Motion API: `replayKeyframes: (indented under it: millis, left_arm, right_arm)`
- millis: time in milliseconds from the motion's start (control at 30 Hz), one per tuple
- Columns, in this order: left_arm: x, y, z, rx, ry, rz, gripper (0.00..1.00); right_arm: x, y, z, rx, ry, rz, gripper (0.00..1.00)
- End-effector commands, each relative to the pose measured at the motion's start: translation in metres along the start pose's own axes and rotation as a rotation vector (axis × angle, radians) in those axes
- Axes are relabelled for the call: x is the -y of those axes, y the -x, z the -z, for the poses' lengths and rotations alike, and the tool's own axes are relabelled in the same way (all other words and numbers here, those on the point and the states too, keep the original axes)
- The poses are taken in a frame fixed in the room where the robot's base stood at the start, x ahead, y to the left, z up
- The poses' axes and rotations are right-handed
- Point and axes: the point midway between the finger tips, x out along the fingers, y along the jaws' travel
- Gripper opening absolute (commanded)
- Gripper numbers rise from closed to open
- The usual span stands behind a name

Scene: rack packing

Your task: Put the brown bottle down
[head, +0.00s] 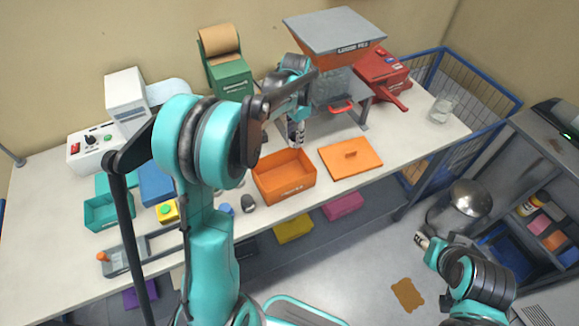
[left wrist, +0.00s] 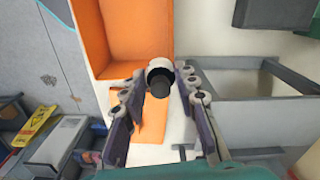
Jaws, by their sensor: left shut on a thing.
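My left gripper (head: 297,128) is shut on a small bottle (head: 296,138), above the table and close behind the open orange bin (head: 286,189). In the left wrist view the bottle (left wrist: 160,78) sits between the two fingers of the gripper (left wrist: 164,92), with a dark end and a white band facing the camera. Its brown body is hard to make out. An orange bin wall (left wrist: 112,72) shows just past it. My right gripper (head: 424,241) is at the lower right, away from the table; its fingers are too small to read.
A flat orange lid (head: 368,161) lies right of the bin. A hopper machine (head: 335,55) and a red device (head: 382,68) stand behind. A clear glass (head: 442,109) is near the table's right end. A teal tray (head: 108,212) is at the left.

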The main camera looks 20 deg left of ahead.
Motion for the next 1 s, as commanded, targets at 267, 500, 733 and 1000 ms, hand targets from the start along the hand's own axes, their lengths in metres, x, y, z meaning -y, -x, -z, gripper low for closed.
replayKeyframes:
  millis: [267,500,733,1000]
  left_arm:
    - [-0.012,-0.033,-0.051,0.0,0.004,0.0,0.0]
    - [-0.022,-0.062,-0.1,0.0,0.003,0.0,0.0]
    - [-0.026,-0.073,-0.114,0.0,0.001,0.0,0.0]
    - [-0.025,-0.11,-0.113,0.0,0.001,-0.001,0.0]
  right_arm:
    - [0.0,-0.011,-0.009,0.001,0.0,0.0,0.4]
    - [0.0,-0.02,-0.015,0.0,0.0,0.0,0.4]
    - [0.0,-0.023,-0.017,0.0,0.0,0.0,0.4]
    - [0.0,-0.035,-0.025,0.0,0.0,0.0,0.4]
